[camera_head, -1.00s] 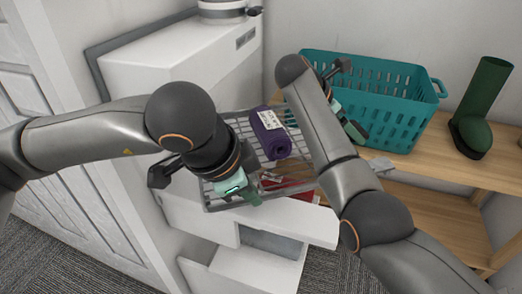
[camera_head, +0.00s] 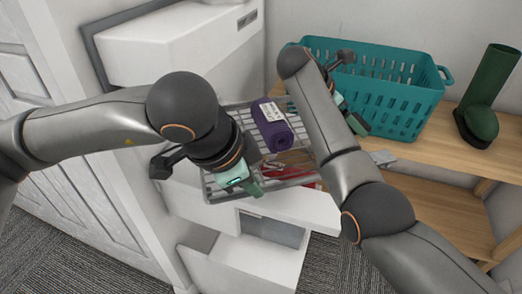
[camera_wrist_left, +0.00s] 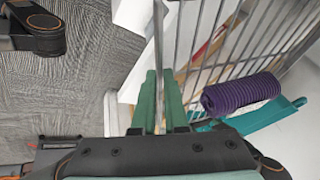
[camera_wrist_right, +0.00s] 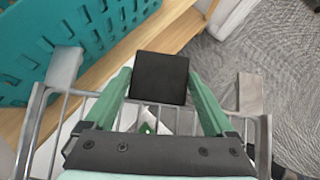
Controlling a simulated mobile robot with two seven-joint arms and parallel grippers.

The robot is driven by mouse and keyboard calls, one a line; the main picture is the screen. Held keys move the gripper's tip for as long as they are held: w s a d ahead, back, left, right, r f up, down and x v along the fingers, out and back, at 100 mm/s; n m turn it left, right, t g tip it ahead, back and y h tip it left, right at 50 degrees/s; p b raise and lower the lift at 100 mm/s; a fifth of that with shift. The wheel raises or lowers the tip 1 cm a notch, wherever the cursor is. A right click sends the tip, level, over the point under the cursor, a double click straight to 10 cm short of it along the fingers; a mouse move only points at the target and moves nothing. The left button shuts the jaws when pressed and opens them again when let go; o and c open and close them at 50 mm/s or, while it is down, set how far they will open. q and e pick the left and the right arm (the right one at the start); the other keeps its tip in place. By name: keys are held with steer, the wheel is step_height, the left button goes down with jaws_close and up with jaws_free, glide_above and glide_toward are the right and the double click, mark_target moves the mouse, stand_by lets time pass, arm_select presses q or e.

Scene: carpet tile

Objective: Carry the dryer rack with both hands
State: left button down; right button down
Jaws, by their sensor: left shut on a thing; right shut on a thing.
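The dryer rack (camera_head: 298,158) is a grey wire grid held over an open white drawer. It also shows in the left wrist view (camera_wrist_left: 240,52) and the right wrist view (camera_wrist_right: 38,125). A purple roll (camera_head: 272,127) with a white label lies on it. My left gripper (camera_head: 255,186) is at the rack's near left side; in its wrist view its green fingers (camera_wrist_left: 159,85) are close together on a metal bar. My right gripper (camera_head: 357,124) is at the far right side, its fingers spread on either side of a black block (camera_wrist_right: 159,78); its exact contact is unclear.
A teal basket (camera_head: 385,85) and a green boot (camera_head: 482,110) stand on the wooden shelf (camera_head: 435,150) at right. White drawers (camera_head: 235,265) stand open below the rack. A white cabinet (camera_head: 175,45) is behind at left. Carpet floor (camera_head: 55,235) is clear at lower left.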

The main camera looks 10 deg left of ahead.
arm_select(q)
steer(key=shift+w+f+b, duration=0.15)
steer(key=shift+f+b, duration=1.3)
steer(key=shift+f, duration=0.1)
